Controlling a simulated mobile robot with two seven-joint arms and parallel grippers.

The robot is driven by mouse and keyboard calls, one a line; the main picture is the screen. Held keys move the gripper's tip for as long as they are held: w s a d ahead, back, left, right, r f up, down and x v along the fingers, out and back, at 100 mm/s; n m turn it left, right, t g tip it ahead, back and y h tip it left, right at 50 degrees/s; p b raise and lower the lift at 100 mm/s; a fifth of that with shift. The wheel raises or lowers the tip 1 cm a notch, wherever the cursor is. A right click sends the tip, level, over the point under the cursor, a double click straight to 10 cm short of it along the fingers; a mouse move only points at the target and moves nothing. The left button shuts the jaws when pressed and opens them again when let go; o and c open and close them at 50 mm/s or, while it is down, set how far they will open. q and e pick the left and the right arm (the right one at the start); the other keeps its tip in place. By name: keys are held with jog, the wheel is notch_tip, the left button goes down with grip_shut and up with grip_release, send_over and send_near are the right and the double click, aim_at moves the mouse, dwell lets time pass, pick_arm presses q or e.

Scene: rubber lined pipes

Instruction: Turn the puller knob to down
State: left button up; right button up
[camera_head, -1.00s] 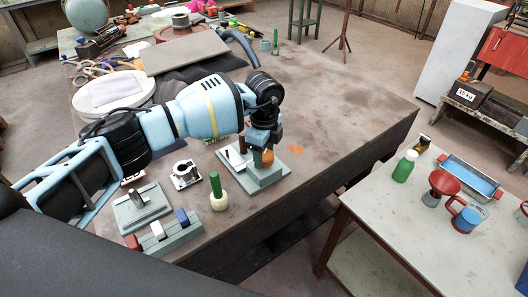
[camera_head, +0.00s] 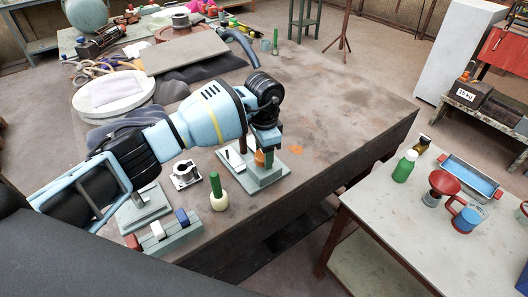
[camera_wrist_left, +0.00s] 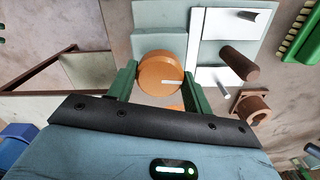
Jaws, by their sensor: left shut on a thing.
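The puller knob (camera_wrist_left: 162,70) is a round orange knob with a white line mark. In the wrist view this mark points right. The knob sits on a grey-green fixture (camera_head: 266,178), beside a white plate (camera_wrist_left: 207,52) with a brown peg (camera_wrist_left: 238,62). My left gripper (camera_wrist_left: 160,86) has its green fingers on either side of the knob and is shut on it. In the head view the gripper (camera_head: 266,150) comes down from above and partly hides the knob (camera_head: 260,157). My right gripper is not in view.
A grey bored block (camera_head: 185,174) and a rack with red, white and blue blocks (camera_head: 165,236) are farther left. The table (camera_head: 340,105) right of the fixture is mostly clear.

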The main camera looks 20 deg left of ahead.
pick_arm(q)
jog(key=shift+r+n, duration=0.1)
jog(key=shift+n, duration=0.5)
jog(key=o, duration=1)
notch_tip(320, 180, up, 8)
jog(key=shift+f, duration=0.1)
dwell(0.3)
